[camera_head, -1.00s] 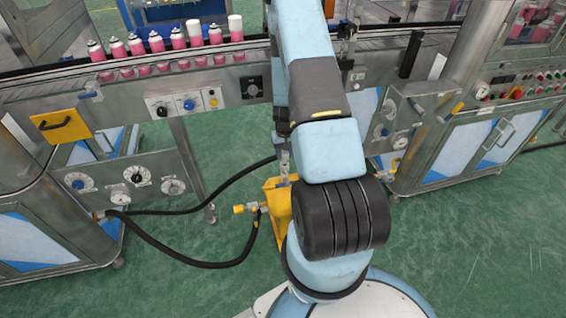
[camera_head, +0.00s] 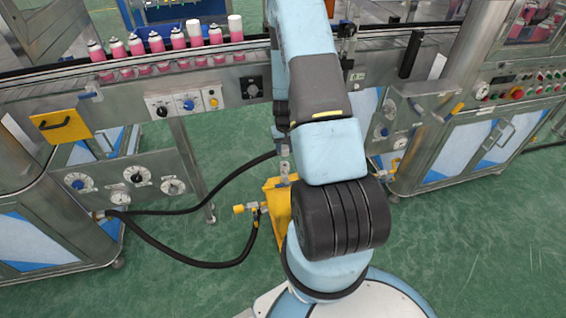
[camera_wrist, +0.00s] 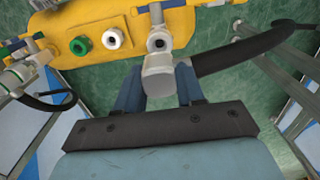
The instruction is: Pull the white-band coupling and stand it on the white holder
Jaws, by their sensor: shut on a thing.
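In the wrist view my gripper (camera_wrist: 158,88) is shut on a pale grey-white coupling (camera_wrist: 158,70), which sits between its two blue fingers. A white band cannot be made out clearly on it. Just beyond the coupling, on the yellow panel (camera_wrist: 200,18), is a round metal port (camera_wrist: 159,42); whether the two touch is unclear. The white holder (camera_wrist: 113,39), a white ring with a dark centre, is on the panel to the left of the port.
A green-ringed holder (camera_wrist: 80,45) is left of the white one. A green-banded fitting (camera_wrist: 20,50) with a black hose is at far left. A thick black hose (camera_wrist: 245,52) runs right from behind the right finger. The yellow stand (camera_head: 276,205) shows beside my arm.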

